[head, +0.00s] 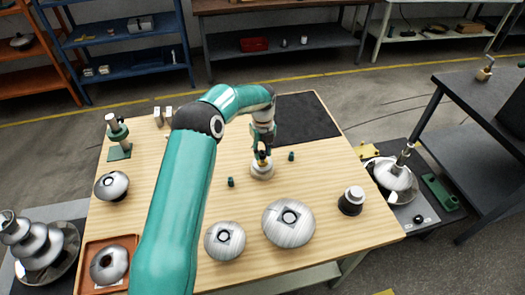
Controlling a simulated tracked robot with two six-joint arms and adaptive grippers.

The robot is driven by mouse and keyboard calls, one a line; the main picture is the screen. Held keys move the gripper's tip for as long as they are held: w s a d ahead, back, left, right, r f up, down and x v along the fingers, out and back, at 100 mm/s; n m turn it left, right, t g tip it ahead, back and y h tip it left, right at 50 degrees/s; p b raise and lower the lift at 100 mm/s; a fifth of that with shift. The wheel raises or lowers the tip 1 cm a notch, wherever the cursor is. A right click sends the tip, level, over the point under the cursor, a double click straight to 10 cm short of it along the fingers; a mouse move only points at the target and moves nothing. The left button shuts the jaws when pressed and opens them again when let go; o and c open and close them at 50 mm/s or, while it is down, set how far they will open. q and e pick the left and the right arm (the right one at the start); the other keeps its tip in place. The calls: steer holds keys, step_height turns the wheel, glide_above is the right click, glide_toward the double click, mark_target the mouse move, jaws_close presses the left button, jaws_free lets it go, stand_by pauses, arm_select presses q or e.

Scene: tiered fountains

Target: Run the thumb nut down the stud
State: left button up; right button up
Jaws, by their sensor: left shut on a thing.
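My left gripper (262,152) points down over the middle of the wooden table, with its fingers shut on the thumb nut (262,158), of which only a small yellowish part shows. Right below it is a pale round base (262,170) standing on the table. The stud is hidden by the fingers and the nut, so I cannot tell how far down the nut sits. My right gripper is not in view.
Small dark green pieces flank the base, one at left (231,182) and one at right (291,156). Brushed metal bowls, a large one (288,222) among them, stand nearer the front. An orange tray (84,272) is at front left. A black mat (305,118) lies clear behind.

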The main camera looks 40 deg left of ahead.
arm_select(q)
steer(key=shift+f+b, duration=0.55)
steer(key=shift+f, duration=0.45)
steer(key=o, duration=1)
steer(key=shift+r, duration=0.1)
step_height(320, 180, up, 12)
steer(key=shift+f, duration=0.1)
